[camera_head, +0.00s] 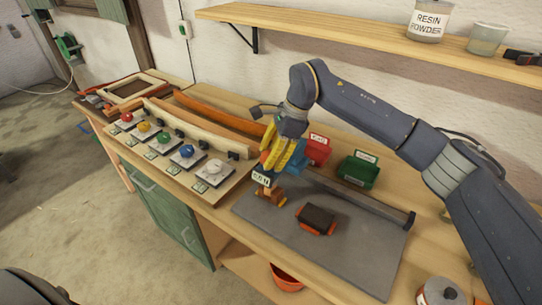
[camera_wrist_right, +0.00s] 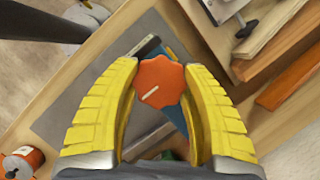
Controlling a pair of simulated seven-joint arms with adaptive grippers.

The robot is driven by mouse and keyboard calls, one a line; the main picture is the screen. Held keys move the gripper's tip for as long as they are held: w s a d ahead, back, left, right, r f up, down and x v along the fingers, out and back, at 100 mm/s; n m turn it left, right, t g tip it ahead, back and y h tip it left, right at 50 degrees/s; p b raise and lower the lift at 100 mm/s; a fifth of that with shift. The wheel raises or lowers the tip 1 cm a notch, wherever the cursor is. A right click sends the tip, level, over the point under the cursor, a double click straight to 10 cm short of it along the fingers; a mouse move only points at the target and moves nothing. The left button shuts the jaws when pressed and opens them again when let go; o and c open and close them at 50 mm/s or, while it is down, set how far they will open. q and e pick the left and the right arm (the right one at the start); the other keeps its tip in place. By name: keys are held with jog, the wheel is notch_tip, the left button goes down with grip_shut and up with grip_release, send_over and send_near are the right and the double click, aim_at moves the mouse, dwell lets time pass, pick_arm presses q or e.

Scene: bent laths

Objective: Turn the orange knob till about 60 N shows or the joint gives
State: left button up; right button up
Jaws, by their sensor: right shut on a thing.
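My right gripper (camera_head: 283,163) has yellow fingers and points down over the grey mat (camera_head: 345,252). In the right wrist view the gripper (camera_wrist_right: 161,72) is shut on the orange knob (camera_wrist_right: 160,84), one finger on each side. The knob has a white line pointing to the lower left. Below the gripper in the head view is a blue gauge (camera_head: 257,171) with a small pale display (camera_head: 262,179); its figures are too small to read surely. A brown wooden joint piece (camera_head: 270,194) is under the gauge, on the mat. My left gripper is not in view.
A dark block with orange ends (camera_head: 318,218) lies on the mat. Red (camera_head: 317,149) and green (camera_head: 359,170) bins stand behind. Bent laths (camera_head: 200,131) and a row of coloured knobs (camera_head: 187,151) are at the left. A shelf (camera_head: 380,38) runs above. The mat's front right is clear.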

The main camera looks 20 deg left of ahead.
jog(key=shift+m, duration=0.3)
jog(key=m+t, duration=0.1)
jog(key=m, duration=0.1)
jog(key=shift+m, duration=0.4)
jog(key=m+t, duration=0.1)
jog(key=m, duration=0.2)
jog(key=shift+m+t, duration=0.3)
jog(key=m+t, duration=0.1)
jog(key=m, duration=0.2)
jog(key=m+t, duration=0.1)
jog(key=m, duration=0.2)
jog(key=shift+s+h, duration=0.1)
jog(key=shift+h, duration=0.2)
jog(key=m+t+h, duration=0.1)
jog(key=m, duration=0.2)
jog(key=m+h, duration=0.1)
jog(key=m, duration=0.3)
jog(key=shift+m+t, duration=0.3)
jog(key=shift+t, duration=0.1)
jog(key=m+h, duration=0.1)
jog(key=m, duration=0.2)
jog(key=m+h, duration=0.2)
jog(key=m, duration=0.1)
jog(key=shift+f+m, duration=0.1)
jog(key=shift+m, duration=0.2)
jog(key=o, duration=1.2)
jog(key=shift+o, duration=0.2)
